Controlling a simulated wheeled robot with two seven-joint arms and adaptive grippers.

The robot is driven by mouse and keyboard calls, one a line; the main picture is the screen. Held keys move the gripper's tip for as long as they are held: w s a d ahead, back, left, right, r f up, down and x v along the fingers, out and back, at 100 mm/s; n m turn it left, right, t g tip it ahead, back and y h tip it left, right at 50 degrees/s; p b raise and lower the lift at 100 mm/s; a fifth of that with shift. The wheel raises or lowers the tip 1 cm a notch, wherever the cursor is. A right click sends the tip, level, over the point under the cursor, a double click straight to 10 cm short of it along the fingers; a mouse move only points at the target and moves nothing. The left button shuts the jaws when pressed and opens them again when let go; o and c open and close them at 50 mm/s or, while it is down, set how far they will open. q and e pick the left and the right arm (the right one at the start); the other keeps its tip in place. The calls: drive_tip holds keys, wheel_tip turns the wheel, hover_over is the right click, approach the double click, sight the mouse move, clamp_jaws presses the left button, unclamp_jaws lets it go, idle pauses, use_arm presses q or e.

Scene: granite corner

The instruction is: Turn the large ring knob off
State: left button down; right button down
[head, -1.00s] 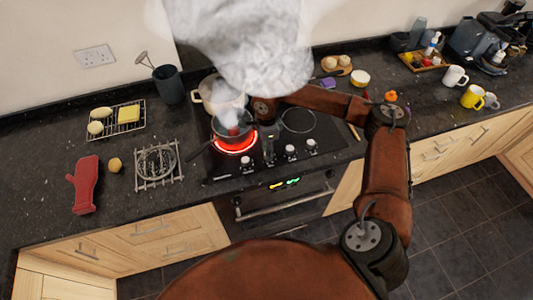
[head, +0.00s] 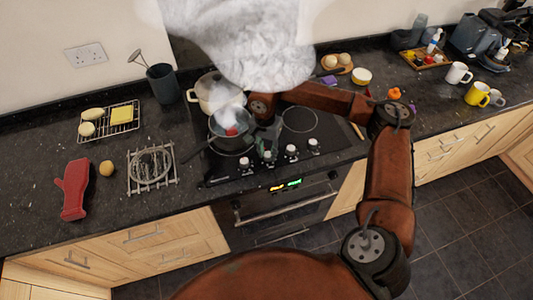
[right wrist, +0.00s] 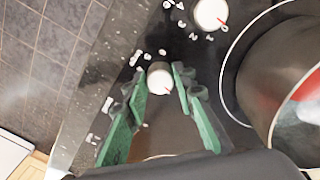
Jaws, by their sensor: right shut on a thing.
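My right gripper (head: 268,148) reaches down to the front of the black hob. In the right wrist view its green fingers (right wrist: 160,82) are shut on a white knob (right wrist: 160,77) with a red pointer line. Other white knobs (head: 291,150) stand in a row along the hob front, and one more shows in the wrist view (right wrist: 210,14). A dark pan (head: 229,145) sits on the front left ring, just left of my gripper. No red glow shows around the pan now. My left gripper is not in view.
Thick steam (head: 250,50) hides part of the back of the hob. A cream pot (head: 205,97) stands behind the pan. A wire trivet (head: 152,168), red oven mitt (head: 74,189) and rack (head: 110,121) lie left. The empty ring (head: 300,119) is right of my gripper.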

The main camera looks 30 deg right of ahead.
sight(266, 154)
drive_tip(key=shift+n, duration=0.6)
drive_tip(key=shift+r+n, duration=0.1)
drive_tip(key=shift+n, duration=0.2)
drive_tip(key=c, duration=1.6)
unclamp_jaws()
wheel_tip(266, 154, up, 12)
drive_tip(key=shift+w+a, duration=0.15)
drive_tip(key=shift+w, duration=0.1)
drive_tip(key=shift+a, duration=0.1)
